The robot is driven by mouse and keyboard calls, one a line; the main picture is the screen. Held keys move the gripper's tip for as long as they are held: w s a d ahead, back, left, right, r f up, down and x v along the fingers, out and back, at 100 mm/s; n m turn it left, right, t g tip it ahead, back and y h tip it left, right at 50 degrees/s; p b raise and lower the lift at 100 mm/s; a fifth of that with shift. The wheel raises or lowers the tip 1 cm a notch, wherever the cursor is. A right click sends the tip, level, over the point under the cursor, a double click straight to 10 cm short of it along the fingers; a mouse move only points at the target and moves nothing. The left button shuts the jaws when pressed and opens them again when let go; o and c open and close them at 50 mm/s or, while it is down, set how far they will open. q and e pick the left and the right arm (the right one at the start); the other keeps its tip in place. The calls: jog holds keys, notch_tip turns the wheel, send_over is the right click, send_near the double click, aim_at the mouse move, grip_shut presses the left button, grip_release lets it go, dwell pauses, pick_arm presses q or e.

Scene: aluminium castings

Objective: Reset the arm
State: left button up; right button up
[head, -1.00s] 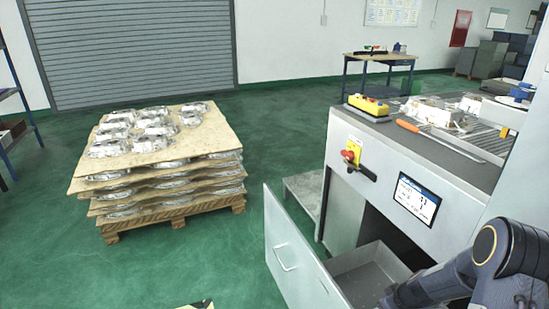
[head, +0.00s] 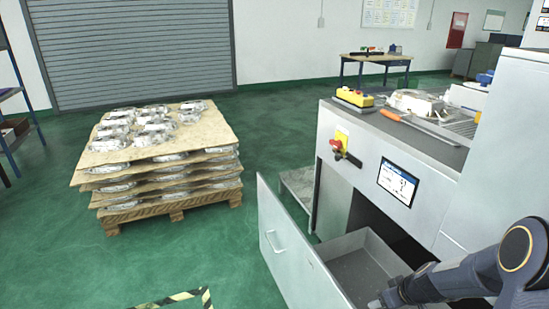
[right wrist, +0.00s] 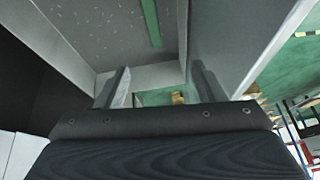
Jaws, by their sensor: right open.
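My right arm comes in from the lower right of the head view. Its gripper (head: 380,303) is at the bottom edge, over the open drawer (head: 350,262) of the grey machine, and is partly cut off. In the right wrist view the two fingers of the gripper (right wrist: 160,82) stand apart with nothing held between them. The drawer's grey inside and its front panel show beyond and beside the fingers. My left gripper is not in view.
The machine (head: 420,150) stands at the right, with a casting (head: 415,102), an orange-handled tool and a yellow button box on top. The drawer front (head: 285,245) juts out. A pallet of castings (head: 160,215) stands left. Green floor between is clear.

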jog(key=s+a+r+m+t+y+b, duration=0.1)
jog(key=s+a+r+b, duration=0.3)
jog(key=s+b, duration=0.2)
jog(key=s+a+r+m+y+b, duration=0.1)
jog(key=s+a+r+b, duration=0.2)
jog(key=s+b, duration=0.25)
jog(key=s+a+f+m+b, duration=0.2)
jog(key=s+f+b, duration=0.15)
jog(key=s, duration=0.45)
jog(key=s+a+f+m+b, duration=0.1)
jog(key=s+a+f+b, duration=0.1)
jog(key=s+b, duration=0.35)
notch_tip(320, 180, up, 24)
jog(key=s+p, duration=0.2)
jog(key=p, duration=2.3)
jog(key=shift+h, duration=0.3)
